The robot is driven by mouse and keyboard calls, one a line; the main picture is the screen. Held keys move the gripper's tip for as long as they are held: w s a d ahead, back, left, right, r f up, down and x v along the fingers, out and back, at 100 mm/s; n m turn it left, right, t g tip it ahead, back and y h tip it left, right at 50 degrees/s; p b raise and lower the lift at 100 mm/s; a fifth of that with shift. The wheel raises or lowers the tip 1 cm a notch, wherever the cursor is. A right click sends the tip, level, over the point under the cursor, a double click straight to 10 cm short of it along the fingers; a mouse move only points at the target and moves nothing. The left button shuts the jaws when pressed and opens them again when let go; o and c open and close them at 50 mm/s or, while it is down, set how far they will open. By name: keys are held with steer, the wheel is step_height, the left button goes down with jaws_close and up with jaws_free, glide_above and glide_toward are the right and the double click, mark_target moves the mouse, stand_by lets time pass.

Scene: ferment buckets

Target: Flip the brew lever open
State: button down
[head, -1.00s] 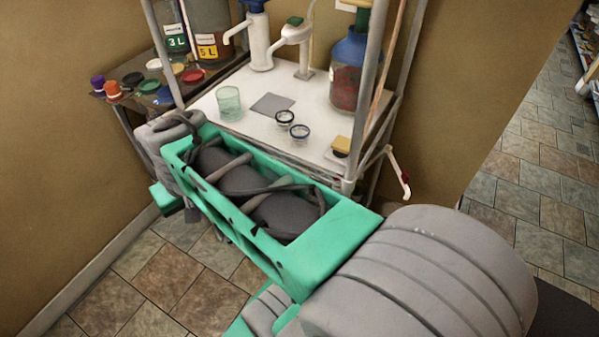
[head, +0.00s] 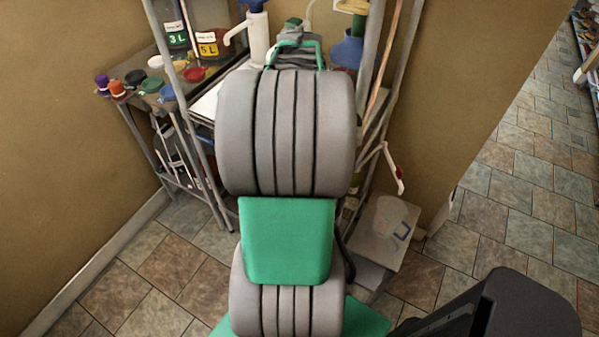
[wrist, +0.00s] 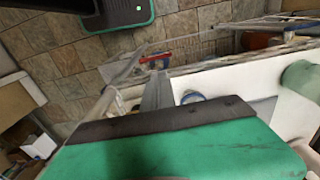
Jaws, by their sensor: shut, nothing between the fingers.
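A thin white and red lever-like piece (head: 392,168) sticks out at the right side of the rack in the head view; I cannot be sure it is the brew lever. A red bar (wrist: 155,58) shows just beyond my fingers in the wrist view, perhaps the same piece. My gripper (wrist: 158,78) is shut and empty, its grey fingers pointing toward the red bar; contact cannot be told. In the head view my arm covers the middle of the table, and the fingertips are hidden.
A white tabletop (wrist: 240,80) holds a green cup (wrist: 300,77) and a blue-rimmed cup (wrist: 193,97). Labelled jugs (head: 207,38) and coloured caps (head: 168,92) stand at the left. Tiled floor is free at the right.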

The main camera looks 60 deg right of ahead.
step_height(320, 180, down, 12)
steer(key=shift+f+p, duration=0.1)
steer(key=shift+p, duration=0.95)
